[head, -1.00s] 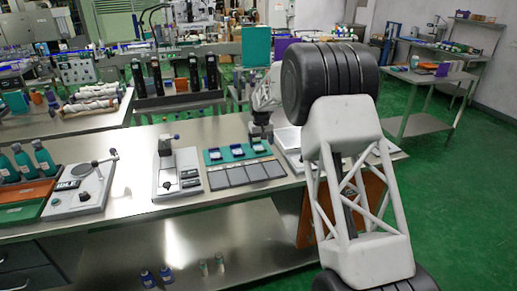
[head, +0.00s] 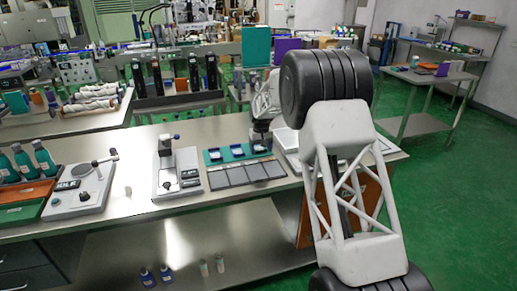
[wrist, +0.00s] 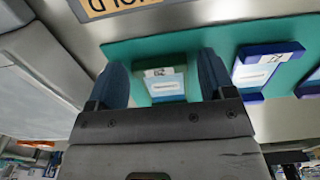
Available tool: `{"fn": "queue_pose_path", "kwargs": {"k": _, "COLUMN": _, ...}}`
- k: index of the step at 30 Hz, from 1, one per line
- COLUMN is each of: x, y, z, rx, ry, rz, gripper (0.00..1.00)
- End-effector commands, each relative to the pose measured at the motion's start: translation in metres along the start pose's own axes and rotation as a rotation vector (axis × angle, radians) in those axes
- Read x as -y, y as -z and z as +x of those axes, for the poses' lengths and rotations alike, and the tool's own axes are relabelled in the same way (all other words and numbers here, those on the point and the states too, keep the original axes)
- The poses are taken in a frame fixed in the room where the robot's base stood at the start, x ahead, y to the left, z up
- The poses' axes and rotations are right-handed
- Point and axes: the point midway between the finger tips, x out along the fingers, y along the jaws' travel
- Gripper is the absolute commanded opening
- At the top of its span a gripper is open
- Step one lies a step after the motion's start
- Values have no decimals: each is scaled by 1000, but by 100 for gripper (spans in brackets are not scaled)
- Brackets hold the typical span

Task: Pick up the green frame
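The green frame (wrist: 187,88) sits on a teal mat (wrist: 120,50) in the wrist view, with a pale label card inside it. My gripper (wrist: 163,75) is open, with one dark finger on each side of the green frame; I cannot tell whether either finger touches it. In the head view my gripper (head: 260,142) is low at the right end of the teal mat (head: 225,158) and hides the frame there.
Blue frames (wrist: 265,72) lie on the mat to the right of the green one. Grey panels (head: 240,175) lie in front of the mat. A grey press-like device (head: 177,170) stands left of it, and a white device (head: 287,140) is close on the right.

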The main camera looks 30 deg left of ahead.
Motion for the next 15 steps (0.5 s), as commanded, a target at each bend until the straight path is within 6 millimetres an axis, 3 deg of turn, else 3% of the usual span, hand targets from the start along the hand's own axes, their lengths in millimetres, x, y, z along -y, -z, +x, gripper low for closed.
{"fn": "queue_pose_path", "kwargs": {"k": 1, "x": 0, "y": 0, "z": 0, "rx": 0, "ry": 0, "rz": 0, "gripper": 68}}
{"fn": "queue_pose_path", "kwargs": {"k": 8, "x": 0, "y": 0, "z": 0, "rx": 0, "ry": 0, "rz": 0, "gripper": 33}}
{"fn": "queue_pose_path", "kwargs": {"k": 15, "x": 0, "y": 0, "z": 0, "rx": 0, "ry": 0, "rz": 0, "gripper": 32}}
